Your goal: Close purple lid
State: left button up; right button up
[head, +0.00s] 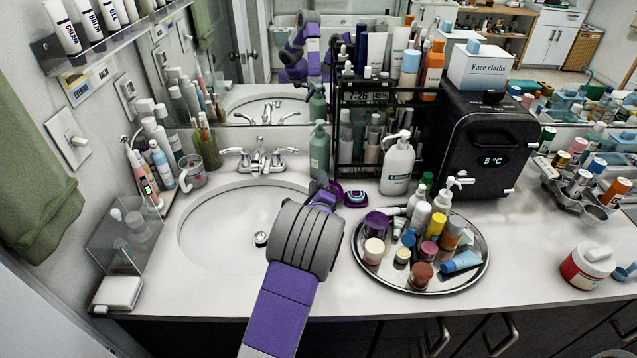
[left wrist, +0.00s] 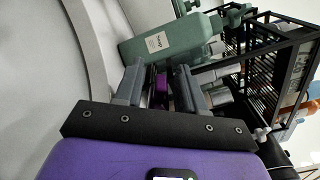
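A small purple round piece (head: 337,189), which looks like the lid, sits on the counter behind the sink's right rim, partly hidden by my left gripper (head: 322,190). Beside it on the right is a purple case with a blue and pink middle (head: 356,198); I cannot tell whether the two are joined. In the left wrist view my left gripper (left wrist: 158,88) has its fingers apart, with a purple piece (left wrist: 161,92) showing in the gap beyond them. I cannot tell whether they touch it. My right gripper is not in view.
A green pump bottle (head: 319,150) stands just behind the gripper; it also shows in the left wrist view (left wrist: 165,42). A black rack (head: 345,120) and a white pump bottle (head: 397,165) stand behind right. A crowded round tray (head: 468,278) is to the right. The sink (head: 215,230) is left.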

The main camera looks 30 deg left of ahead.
pick_arm(q)
jog(key=shift+w+a, duration=0.3)
jog(key=shift+w, duration=0.2)
grip_shut()
